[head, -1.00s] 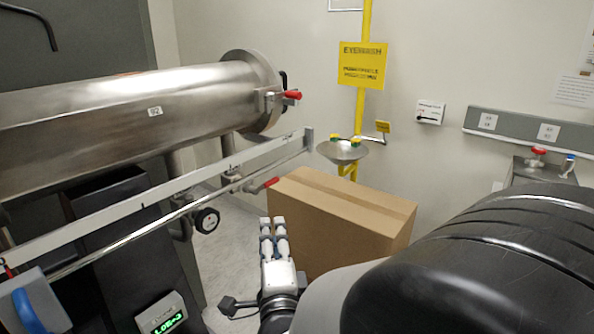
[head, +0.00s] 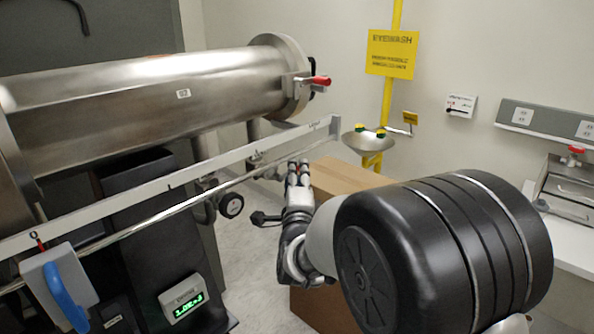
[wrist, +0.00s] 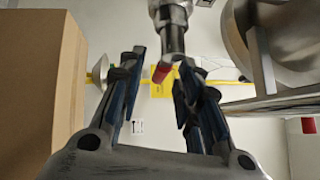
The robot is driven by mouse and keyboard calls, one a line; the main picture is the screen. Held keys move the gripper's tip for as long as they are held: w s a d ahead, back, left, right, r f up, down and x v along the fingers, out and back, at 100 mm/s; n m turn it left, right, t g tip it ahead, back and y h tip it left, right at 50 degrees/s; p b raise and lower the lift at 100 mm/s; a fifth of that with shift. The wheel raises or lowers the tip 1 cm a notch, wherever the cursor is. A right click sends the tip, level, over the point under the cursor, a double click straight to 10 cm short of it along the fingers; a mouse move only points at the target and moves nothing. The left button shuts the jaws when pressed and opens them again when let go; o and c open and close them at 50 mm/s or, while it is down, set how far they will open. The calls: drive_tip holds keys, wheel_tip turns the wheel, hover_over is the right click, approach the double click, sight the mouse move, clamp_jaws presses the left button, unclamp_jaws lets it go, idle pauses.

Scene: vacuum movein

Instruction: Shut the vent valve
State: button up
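In the wrist view a metal valve body (wrist: 172,30) with a red-tipped lever (wrist: 162,72) shows between and beyond my fingers. In the head view the same spot, below the rail's far end, is largely hidden by my gripper (head: 298,167). In the wrist view my gripper (wrist: 158,82) is open, with one finger on either side of the red tip. I cannot tell whether a finger touches it. Another red-handled lever (head: 320,81) sits on the end flange of the steel cylinder (head: 150,100), away from my gripper.
A cardboard box (head: 345,177) stands right beside my gripper and at left in the wrist view (wrist: 38,90). A rail (head: 180,178) and a gauge (head: 231,205) lie to the left. An eyewash basin (head: 368,143) is behind. Some floor is clear between gauge and box.

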drive_tip(key=shift+w+a+r, duration=0.1)
drive_tip(key=shift+w+r, duration=0.05)
drive_tip(key=shift+w, duration=1)
drive_tip(key=shift+c, duration=0.4)
clamp_jaws()
